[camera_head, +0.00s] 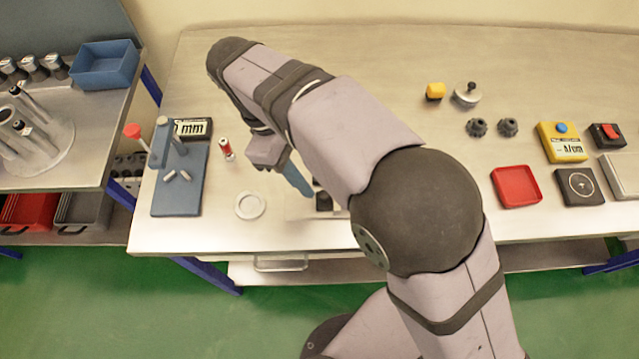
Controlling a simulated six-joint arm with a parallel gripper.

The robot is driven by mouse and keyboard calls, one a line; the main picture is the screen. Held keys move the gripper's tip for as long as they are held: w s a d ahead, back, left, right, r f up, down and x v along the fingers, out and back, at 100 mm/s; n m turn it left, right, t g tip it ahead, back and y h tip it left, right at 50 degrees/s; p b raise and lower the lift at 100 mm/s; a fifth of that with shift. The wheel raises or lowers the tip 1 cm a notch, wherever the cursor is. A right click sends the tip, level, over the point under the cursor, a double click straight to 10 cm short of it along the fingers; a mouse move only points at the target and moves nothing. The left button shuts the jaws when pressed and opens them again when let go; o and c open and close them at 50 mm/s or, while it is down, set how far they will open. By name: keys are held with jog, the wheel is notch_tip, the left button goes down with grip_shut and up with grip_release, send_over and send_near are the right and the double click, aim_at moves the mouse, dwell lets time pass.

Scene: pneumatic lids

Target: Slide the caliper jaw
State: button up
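The likely caliper is a blue fixture (181,198) at the left of the table. It has a flat blue base with upright blue parts (160,145) at its back left, and I cannot tell which part is the sliding jaw. Two small grey pins lie on the base. A display reading in mm (192,129) stands behind it, its left side partly covered. My gripper (298,180) points down to the right of the fixture, apart from it.
A small red-and-white cylinder (226,150) stands between the fixture and my gripper. A pale ring (250,205) lies near the front edge. A whitish plate with a dark part is partly hidden under my arm.

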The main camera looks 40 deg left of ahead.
aim_at(324, 194)
jog(key=shift+p+x, duration=0.5)
jog(key=shift+x, duration=2.25)
